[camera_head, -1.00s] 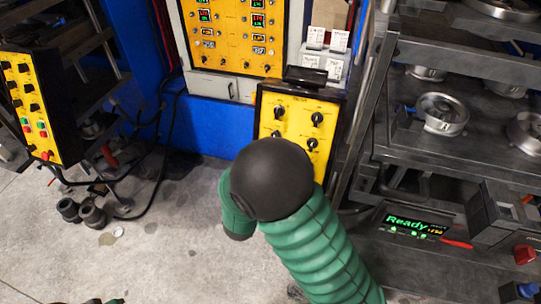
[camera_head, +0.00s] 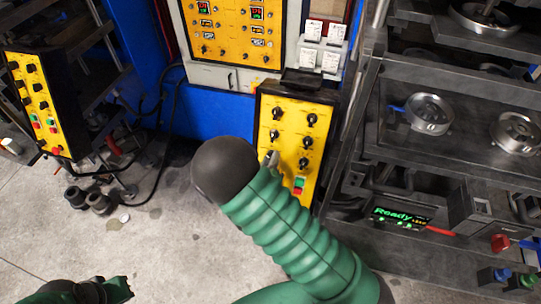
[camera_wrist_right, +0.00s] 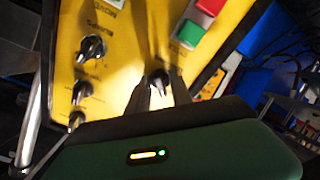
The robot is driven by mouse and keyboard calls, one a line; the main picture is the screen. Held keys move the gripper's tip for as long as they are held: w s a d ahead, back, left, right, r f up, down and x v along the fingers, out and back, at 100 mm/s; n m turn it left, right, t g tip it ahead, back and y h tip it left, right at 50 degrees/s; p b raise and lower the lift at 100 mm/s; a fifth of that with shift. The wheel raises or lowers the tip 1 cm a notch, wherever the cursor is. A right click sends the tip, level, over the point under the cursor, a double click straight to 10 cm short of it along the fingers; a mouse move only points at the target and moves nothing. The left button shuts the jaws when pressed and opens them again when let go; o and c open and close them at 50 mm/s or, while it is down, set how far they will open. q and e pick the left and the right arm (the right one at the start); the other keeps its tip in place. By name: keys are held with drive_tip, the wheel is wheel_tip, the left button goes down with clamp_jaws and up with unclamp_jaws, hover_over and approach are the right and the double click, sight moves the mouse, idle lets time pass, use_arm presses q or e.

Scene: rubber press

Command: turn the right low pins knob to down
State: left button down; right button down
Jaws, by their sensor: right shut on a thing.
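The right control panel (camera_head: 290,135) is a yellow face in a black frame, with two columns of black knobs above a green and a red button. My right gripper (camera_head: 270,160) reaches the lowest knob of its left column, and my arm partly hides it. In the right wrist view my gripper (camera_wrist_right: 160,92) is shut on this knob (camera_wrist_right: 159,78), with one dark finger on each side. I cannot read the knob's label. Another knob (camera_wrist_right: 92,47) stands clear to the left. My left arm shows only at the bottom left, with no fingertips visible.
A second yellow panel (camera_head: 35,95) stands at the left. A larger yellow panel (camera_head: 235,30) is above the right one. Metal shelving (camera_head: 450,75) with round parts and a "Ready" display (camera_head: 400,218) fills the right side. The floor (camera_head: 150,240) in front is mostly open.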

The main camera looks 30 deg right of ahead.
use_arm(q)
drive_tip(key=shift+r, duration=0.35)
use_arm(e)
drive_tip(key=shift+w+a+r+n, duration=0.1)
drive_tip(key=shift+n, duration=0.4)
drive_tip(key=c, duration=1.5)
unclamp_jaws()
use_arm(q)
drive_tip(key=shift+a, duration=0.2)
use_arm(e)
drive_tip(key=shift+a, duration=0.15)
use_arm(q)
drive_tip(key=shift+a, duration=0.15)
use_arm(e)
drive_tip(key=shift+a, duration=0.1)
drive_tip(key=shift+r, duration=0.1)
